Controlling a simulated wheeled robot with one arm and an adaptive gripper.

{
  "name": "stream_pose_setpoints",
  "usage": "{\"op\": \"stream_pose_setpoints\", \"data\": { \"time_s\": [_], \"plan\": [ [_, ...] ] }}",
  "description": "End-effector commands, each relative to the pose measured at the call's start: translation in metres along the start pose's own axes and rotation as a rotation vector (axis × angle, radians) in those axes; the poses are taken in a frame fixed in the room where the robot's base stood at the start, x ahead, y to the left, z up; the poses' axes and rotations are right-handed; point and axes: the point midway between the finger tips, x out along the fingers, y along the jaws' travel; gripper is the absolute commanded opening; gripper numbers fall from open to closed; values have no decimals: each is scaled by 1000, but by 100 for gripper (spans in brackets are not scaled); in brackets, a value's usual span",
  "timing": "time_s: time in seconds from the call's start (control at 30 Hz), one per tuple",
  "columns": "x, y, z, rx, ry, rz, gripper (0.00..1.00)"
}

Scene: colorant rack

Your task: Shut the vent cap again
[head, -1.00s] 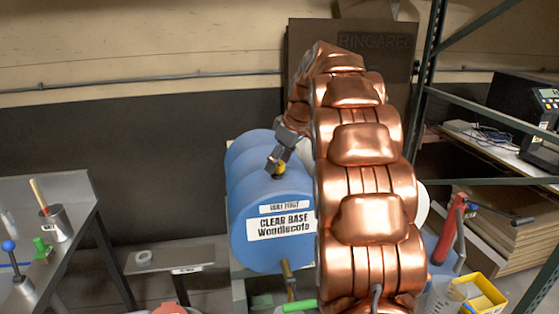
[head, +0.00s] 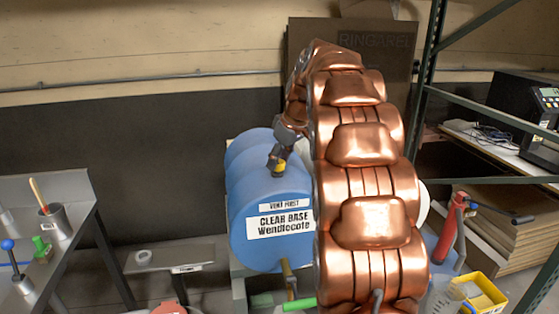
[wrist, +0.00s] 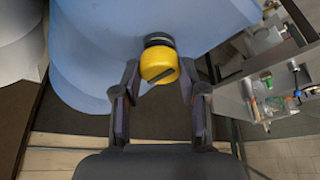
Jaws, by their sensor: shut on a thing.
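Whether the cap is fully seated cannot be told.
A brass tap (head: 288,273) with a green handle is low on the drum's front. A grey bench (head: 75,185) with cups stands at left. A red cylinder (head: 449,230), a yellow bin (head: 485,292) and a green rack post (head: 429,80) are at right.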

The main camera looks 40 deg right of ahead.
Motion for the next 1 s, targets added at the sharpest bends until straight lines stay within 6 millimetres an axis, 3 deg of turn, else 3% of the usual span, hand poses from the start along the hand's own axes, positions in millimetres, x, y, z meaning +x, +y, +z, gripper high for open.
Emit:
{"op": "stream_pose_setpoints", "data": {
  "time_s": [1.0],
  "plan": [
    [1, -4, -2, 855, 2, 359, 7]
  ]
}}
